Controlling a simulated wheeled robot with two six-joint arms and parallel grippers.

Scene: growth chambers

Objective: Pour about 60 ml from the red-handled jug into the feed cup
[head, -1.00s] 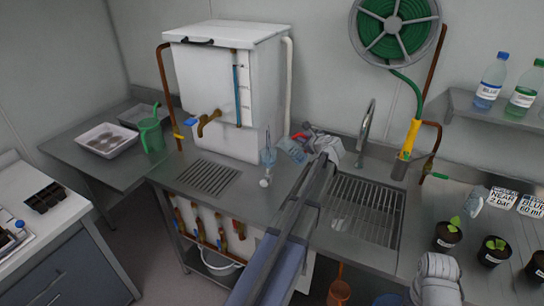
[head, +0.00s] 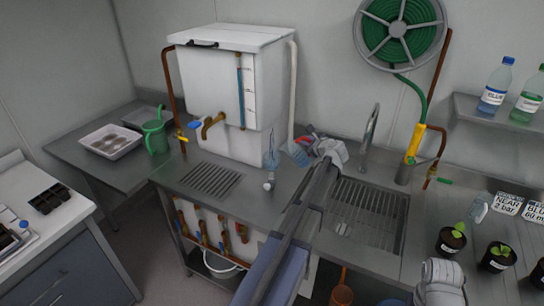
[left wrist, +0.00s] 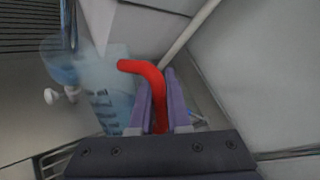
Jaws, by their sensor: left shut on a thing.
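The red-handled jug (head: 298,153) is translucent and bluish, held off the counter beside the white tank. My left gripper (head: 316,142) is shut on its red handle. In the left wrist view the red handle (left wrist: 146,68) lies between my purple fingers (left wrist: 160,103), and the jug's marked body (left wrist: 108,95) is left of them. The clear feed cup (head: 271,158) stands just left of the jug, with a white fitting below it. It appears as a bluish cup (left wrist: 60,62) left of the jug in the left wrist view. No stream is visible. My right gripper's fingers are not visible.
The white tank (head: 222,105) with a brass tap stands behind. A drain grate (head: 211,180) lies left of the cup and a sink (head: 370,215) lies right. A faucet (head: 371,130) rises behind the sink. Potted seedlings (head: 452,242) and cards are at right.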

